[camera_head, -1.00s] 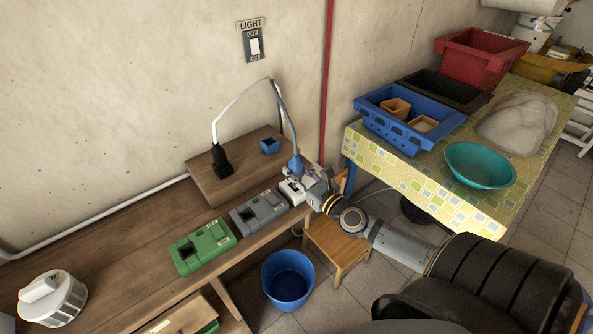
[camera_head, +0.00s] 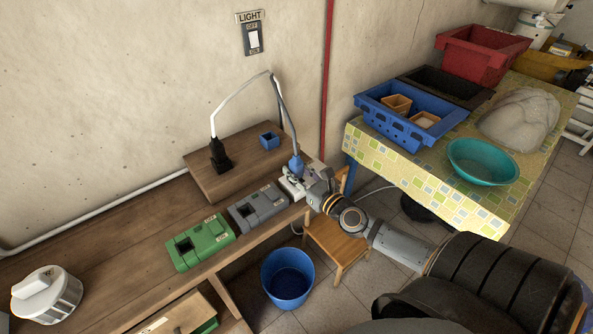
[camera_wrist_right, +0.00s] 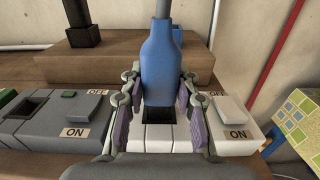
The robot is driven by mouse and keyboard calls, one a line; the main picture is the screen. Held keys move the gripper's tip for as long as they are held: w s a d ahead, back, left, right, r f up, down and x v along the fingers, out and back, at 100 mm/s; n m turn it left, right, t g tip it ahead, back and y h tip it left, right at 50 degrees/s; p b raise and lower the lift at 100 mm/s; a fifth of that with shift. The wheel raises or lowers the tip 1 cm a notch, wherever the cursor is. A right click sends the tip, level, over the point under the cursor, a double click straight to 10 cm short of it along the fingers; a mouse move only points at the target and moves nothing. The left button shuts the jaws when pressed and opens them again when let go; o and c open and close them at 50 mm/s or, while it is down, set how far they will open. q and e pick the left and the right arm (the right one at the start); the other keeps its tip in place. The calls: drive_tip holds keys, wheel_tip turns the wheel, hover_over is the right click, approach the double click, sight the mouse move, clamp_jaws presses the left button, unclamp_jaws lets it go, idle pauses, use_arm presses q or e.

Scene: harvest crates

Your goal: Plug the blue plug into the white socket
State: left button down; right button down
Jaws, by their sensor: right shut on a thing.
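The blue plug (camera_head: 296,164) is upright in my right gripper (camera_head: 304,178), with its grey cable rising from the top. In the right wrist view the blue plug (camera_wrist_right: 163,72) stands between the two purple-padded fingers of my right gripper (camera_wrist_right: 158,118), which are shut on it. The white socket (camera_wrist_right: 186,138) is directly below, with its dark opening under the plug's lower end. Whether the plug's tip is inside the opening I cannot tell. In the head view the white socket (camera_head: 289,190) is partly hidden by my gripper. My left gripper is not in view.
A grey socket (camera_head: 258,207) and a green socket (camera_head: 200,243) stand to the left on the wooden bench. A raised wooden block (camera_head: 205,186) behind holds a black plug (camera_head: 220,158) and an empty blue holder (camera_head: 270,141). A blue bucket (camera_head: 288,262) stands on the floor.

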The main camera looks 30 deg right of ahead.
drive_tip(key=shift+f+b, duration=1)
drive_tip(key=shift+f, duration=0.1)
drive_tip(key=c, duration=0.9)
unclamp_jaws()
drive_tip(key=shift+s+d, duration=0.15)
drive_tip(key=shift+s, duration=1.75)
drive_tip(key=shift+s+d, duration=0.15)
drive_tip(key=shift+s, duration=1.7)
